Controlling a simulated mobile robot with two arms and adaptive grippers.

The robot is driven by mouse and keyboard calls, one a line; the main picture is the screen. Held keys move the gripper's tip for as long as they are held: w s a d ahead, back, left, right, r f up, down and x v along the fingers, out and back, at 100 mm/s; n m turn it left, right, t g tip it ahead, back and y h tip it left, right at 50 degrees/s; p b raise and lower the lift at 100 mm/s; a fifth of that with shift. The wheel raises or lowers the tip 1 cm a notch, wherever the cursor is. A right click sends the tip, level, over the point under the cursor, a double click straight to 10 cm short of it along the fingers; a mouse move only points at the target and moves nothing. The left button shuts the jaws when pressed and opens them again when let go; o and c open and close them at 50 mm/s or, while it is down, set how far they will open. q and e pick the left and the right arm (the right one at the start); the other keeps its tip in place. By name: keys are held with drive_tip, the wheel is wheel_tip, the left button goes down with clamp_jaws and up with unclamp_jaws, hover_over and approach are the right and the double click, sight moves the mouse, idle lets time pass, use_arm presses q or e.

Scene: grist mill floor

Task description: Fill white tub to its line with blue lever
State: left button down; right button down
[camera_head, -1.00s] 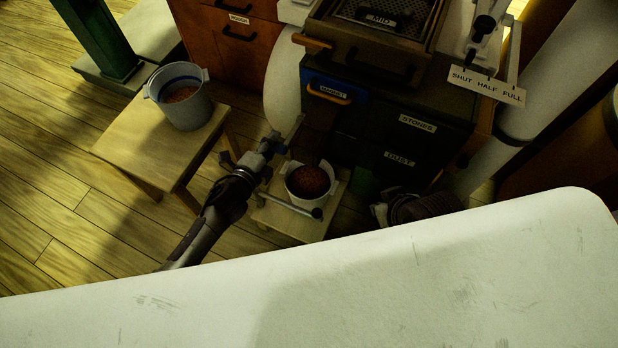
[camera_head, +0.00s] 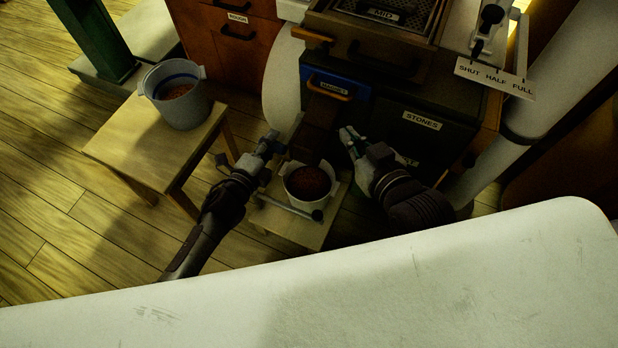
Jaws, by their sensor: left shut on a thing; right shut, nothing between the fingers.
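The white tub (camera_head: 326,194) stands on a low wooden stand (camera_head: 300,232) and holds brown grain. Its fill line is not visible. My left gripper (camera_head: 273,142) is at the tub's back left, shut on what looks like a thin bar; I cannot tell whether this is the blue lever. My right gripper (camera_head: 348,140) is shut and empty, behind and right of the tub, in front of the dark drawers. A grey rod with a dark knob (camera_head: 317,215) crosses in front of the tub.
A grey bucket (camera_head: 186,108) with a blue band and grain stands on a wooden stool (camera_head: 135,150) at left. A blue "MAGNET" drawer (camera_head: 335,84) and a "STONES" drawer (camera_head: 423,121) are behind. A "SHUT HALF FULL" plate (camera_head: 495,78) is upper right. A pale surface (camera_head: 350,290) fills the foreground.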

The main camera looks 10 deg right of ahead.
use_arm(q)
drive_tip(key=shift+s+f, duration=0.1)
drive_tip(key=shift+f, duration=0.1)
use_arm(e)
drive_tip(key=shift+w+r, duration=0.1)
